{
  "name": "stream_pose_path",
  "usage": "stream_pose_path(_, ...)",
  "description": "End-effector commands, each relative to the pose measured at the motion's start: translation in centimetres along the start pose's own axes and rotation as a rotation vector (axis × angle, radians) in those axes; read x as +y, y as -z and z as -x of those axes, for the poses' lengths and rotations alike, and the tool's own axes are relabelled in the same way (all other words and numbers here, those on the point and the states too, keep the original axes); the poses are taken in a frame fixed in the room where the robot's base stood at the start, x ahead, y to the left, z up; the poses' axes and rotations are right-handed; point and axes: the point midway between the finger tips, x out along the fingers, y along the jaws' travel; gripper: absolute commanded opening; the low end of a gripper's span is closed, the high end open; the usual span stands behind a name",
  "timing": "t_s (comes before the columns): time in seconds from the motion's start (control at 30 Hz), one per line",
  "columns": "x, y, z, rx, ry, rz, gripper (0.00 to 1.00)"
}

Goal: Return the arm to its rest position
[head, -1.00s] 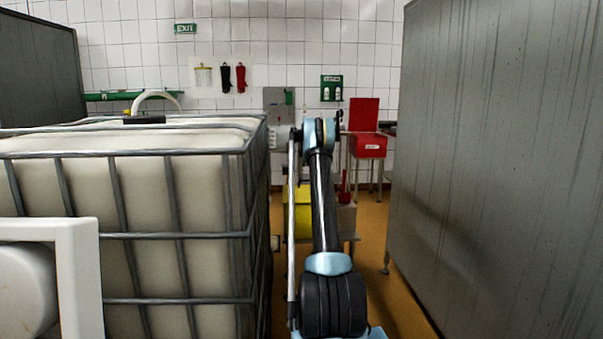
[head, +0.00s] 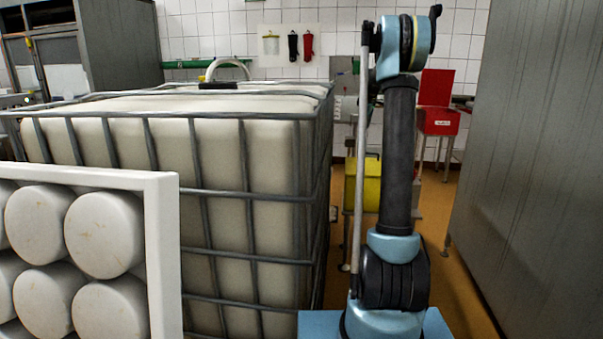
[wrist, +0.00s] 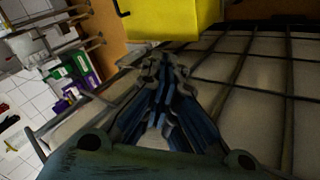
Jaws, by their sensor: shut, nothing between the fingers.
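My arm (head: 398,150) stands nearly upright right of centre in the head view, its blue upper joint at the top and its blue base at the bottom. My gripper does not show apart from the arm in the head view. In the wrist view my gripper (wrist: 163,68) is shut, with nothing seen between its fingertips. A yellow container (wrist: 175,18) lies beyond the tips in that view, apart from them. The caged tank fills the wrist view to the right of the gripper.
A caged white tank (head: 215,150) stands close left of my arm. White cylinders (head: 104,235) sit in a white frame (head: 162,250) at lower left. A grey metal panel (head: 535,170) stands at right. A narrow stretch of orange floor (head: 437,205) is open between.

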Motion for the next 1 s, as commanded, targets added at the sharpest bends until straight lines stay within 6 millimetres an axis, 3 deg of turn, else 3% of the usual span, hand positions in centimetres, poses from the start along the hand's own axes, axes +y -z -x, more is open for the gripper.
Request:
stream_pose_path(0.1, -3.1, -0.7, 3.2, -0.009, 0.025, -0.057, 0.0)
stream_pose_path(0.5, -14.5, -4.1, 12.0, -0.054, 0.104, -0.259, 0.0)
stream_pose_path(1.0, -30.6, -10.8, 19.6, -0.138, 0.186, -0.509, 0.0)
